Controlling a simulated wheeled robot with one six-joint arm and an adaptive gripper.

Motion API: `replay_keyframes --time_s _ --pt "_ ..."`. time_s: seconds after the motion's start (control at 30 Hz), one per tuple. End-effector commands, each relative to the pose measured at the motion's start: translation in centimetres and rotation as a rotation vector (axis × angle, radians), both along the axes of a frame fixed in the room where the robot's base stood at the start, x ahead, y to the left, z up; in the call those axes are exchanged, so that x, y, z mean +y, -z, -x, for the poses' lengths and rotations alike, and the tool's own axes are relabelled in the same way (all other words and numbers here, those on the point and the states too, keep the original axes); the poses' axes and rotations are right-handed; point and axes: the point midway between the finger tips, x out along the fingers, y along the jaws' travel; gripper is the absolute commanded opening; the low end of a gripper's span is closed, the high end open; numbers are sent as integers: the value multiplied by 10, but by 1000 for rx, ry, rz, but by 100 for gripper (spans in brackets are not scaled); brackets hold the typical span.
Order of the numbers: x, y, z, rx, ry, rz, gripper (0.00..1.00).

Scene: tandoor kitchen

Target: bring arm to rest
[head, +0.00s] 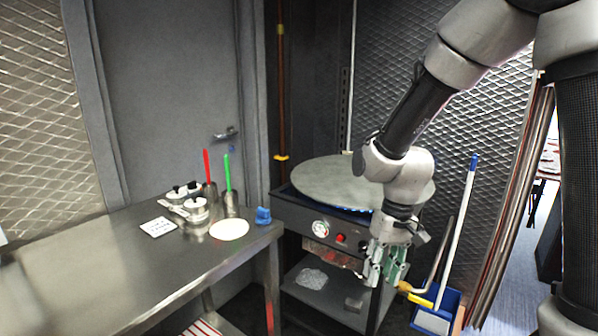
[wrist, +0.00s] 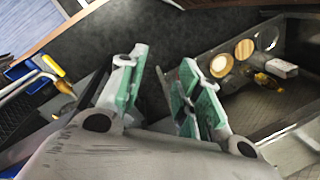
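My arm reaches down from the upper right in the head view, and my gripper (head: 384,265) hangs in front of the right part of the griddle stand. In the wrist view my gripper (wrist: 162,65) shows two green-padded fingers with a clear gap between them. Nothing is held in that gap; dark floor shows beyond it. My gripper is apart from the steel table and to the right of it.
A round griddle plate (head: 325,184) tops the dark stand. A steel table (head: 90,270) at left bears a flatbread (head: 229,230), spice pots (head: 190,206) and a blue item (head: 263,215). A blue dustpan (head: 436,312) and a white-handled tool (head: 458,225) stand right of my gripper.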

Motion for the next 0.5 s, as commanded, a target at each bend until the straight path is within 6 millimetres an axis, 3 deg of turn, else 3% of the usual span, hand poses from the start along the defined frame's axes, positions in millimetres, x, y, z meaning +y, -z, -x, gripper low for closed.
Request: replay_keyframes --time_s 0.03,0.1,0.3,0.5 --pt "-21 -24 13 -8 -14 11 34" --pt "-51 -52 34 -13 -31 35 34" --pt "-123 -114 89 -114 -4 97 34" --pt "-160 -156 119 -326 106 102 34"
